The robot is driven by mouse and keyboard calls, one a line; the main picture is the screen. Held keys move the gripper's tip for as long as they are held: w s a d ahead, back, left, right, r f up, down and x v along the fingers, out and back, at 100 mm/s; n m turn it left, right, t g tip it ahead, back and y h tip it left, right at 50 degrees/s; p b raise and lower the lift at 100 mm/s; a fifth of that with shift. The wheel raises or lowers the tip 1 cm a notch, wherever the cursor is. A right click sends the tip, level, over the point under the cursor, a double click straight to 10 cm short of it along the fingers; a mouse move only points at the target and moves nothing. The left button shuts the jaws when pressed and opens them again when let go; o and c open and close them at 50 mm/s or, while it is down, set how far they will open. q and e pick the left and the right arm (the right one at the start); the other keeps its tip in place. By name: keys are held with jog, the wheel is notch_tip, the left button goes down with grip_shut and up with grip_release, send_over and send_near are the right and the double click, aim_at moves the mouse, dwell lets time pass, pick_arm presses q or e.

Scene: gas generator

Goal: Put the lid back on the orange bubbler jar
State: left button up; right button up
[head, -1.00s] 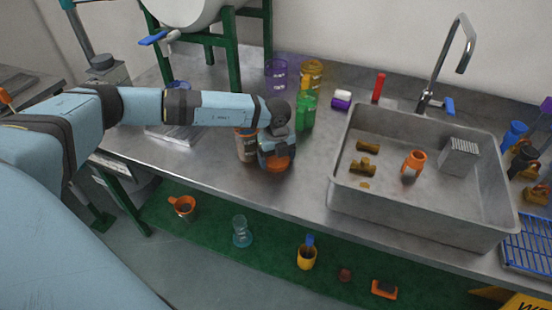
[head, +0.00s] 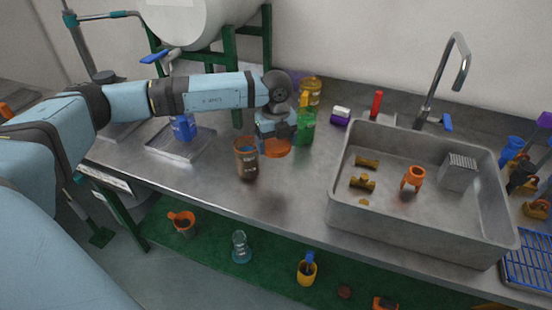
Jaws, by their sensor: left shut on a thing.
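The orange bubbler jar (head: 247,163) stands upright on the steel counter, left of the middle of the head view. Its top is open and something blue shows inside. My left gripper (head: 276,141) is shut on the orange lid (head: 277,150), which hangs under it, roughly level. The lid is to the right of the jar's rim and apart from the counter; how high it is I cannot tell exactly. The gripper's fingers are partly hidden by its own body. My right gripper is not in view.
A green bottle (head: 306,124) stands close to the right of my left gripper, with a yellow jar (head: 311,90) behind it. The sink (head: 343,208) is to the right. A tray (head: 195,148) with a blue object (head: 184,128) is at left. The counter in front of the jar is clear.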

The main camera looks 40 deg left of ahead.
aim_at(286, 148)
pick_arm(q)
notch_tip(286, 148, up, 8)
jog(key=shift+f, duration=0.1)
dwell(0.4)
jog(key=m, duration=0.1)
jog(key=d+m, duration=0.1)
jog(key=m, duration=0.1)
jog(key=shift+f, duration=0.2)
jog(key=m, duration=0.2)
jog(key=d+m, duration=0.1)
jog(key=m, duration=0.2)
jog(key=shift+d+f+m, duration=0.2)
jog(key=shift+f+m, duration=0.1)
jog(key=shift+f, duration=0.1)
jog(key=m, duration=0.2)
jog(key=shift+w+d+f+m, duration=0.1)
jog(key=shift+d+f+m, duration=0.05)
jog(key=shift+d+m, duration=0.25)
jog(key=d+f+n, duration=0.2)
jog(key=d+n, duration=0.2)
jog(key=n, duration=1.4)
jog(key=d+f+n, duration=0.2)
jog(key=d+n, duration=0.3)
jog(key=n, duration=1.2)
jog(key=shift+s+d+n, duration=0.2)
jog(key=shift+s+n, duration=0.15)
jog(key=shift+n, duration=0.05)
